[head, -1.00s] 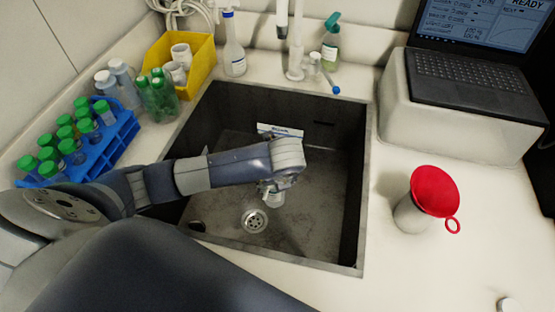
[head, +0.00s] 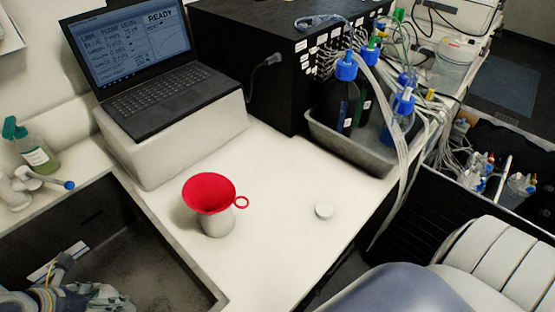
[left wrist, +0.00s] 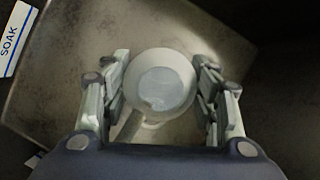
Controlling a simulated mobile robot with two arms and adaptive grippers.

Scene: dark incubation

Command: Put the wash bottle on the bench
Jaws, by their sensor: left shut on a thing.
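My left gripper (left wrist: 160,72) is shut on a pale round-topped thing, seemingly the wash bottle (left wrist: 158,90), seen end-on between the fingers in the left wrist view. Its full shape and label are hidden there. In the head view my left gripper (head: 92,298) shows only in part, low in the dark sink (head: 150,262) at the bottom left; the held bottle cannot be made out there. The white bench (head: 290,165) lies to the right of the sink. My right gripper is not in view.
A red funnel (head: 208,190) sits in a pale container by the sink's right edge. A laptop (head: 150,75) on a block and a grey tray (head: 340,145) of bottles stand behind. Bench between funnel and tray is mostly clear.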

